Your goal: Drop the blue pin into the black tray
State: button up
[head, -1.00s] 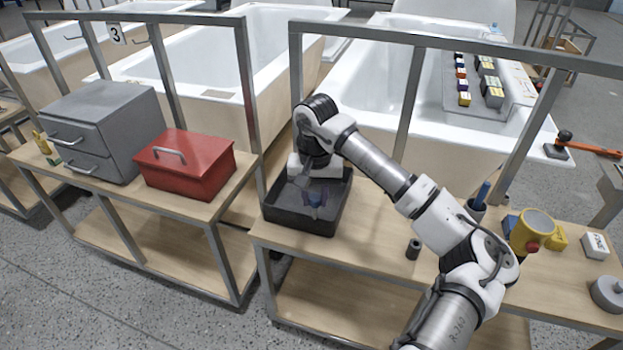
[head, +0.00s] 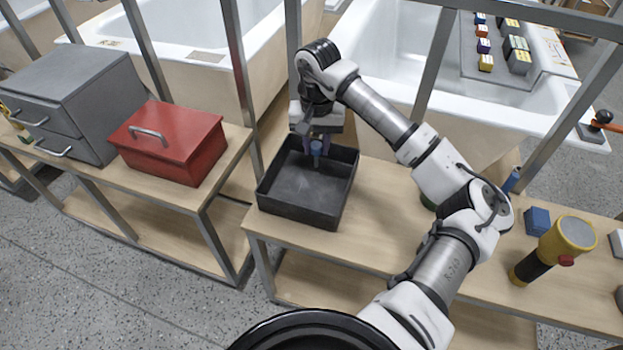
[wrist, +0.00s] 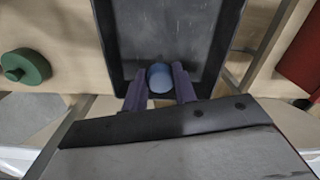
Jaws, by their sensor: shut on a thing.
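The blue pin (head: 317,148) is held upright between my gripper's fingers (head: 318,137), near the back of the black tray (head: 290,215) in the head view. In the wrist view the pin's round blue end (wrist: 160,77) shows between the two purple fingers (wrist: 160,88), with the tray floor (wrist: 165,30) behind it. My gripper is shut on the pin. The pin appears to be over the tray's inside; I cannot tell its exact height above the floor. The visible tray floor is bare.
A red toolbox (head: 170,145) and grey drawer cabinet (head: 70,100) stand on the left bench. On the right are a blue block (head: 537,221) and yellow flashlight (head: 556,248). A green round thing (wrist: 25,68) lies beside the tray. Frame posts rise behind the bench.

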aim_at(316, 157)
jog(key=shift+f+b, duration=0.65)
jog(key=shift+f, duration=1.5)
jog(key=o, duration=1)
jog(key=shift+o, duration=0.2)
jog(key=shift+r, duration=0.1)
notch_tip(316, 157, up, 14)
jog(key=shift+f+b, duration=0.15)
jog(key=shift+b, duration=0.6)
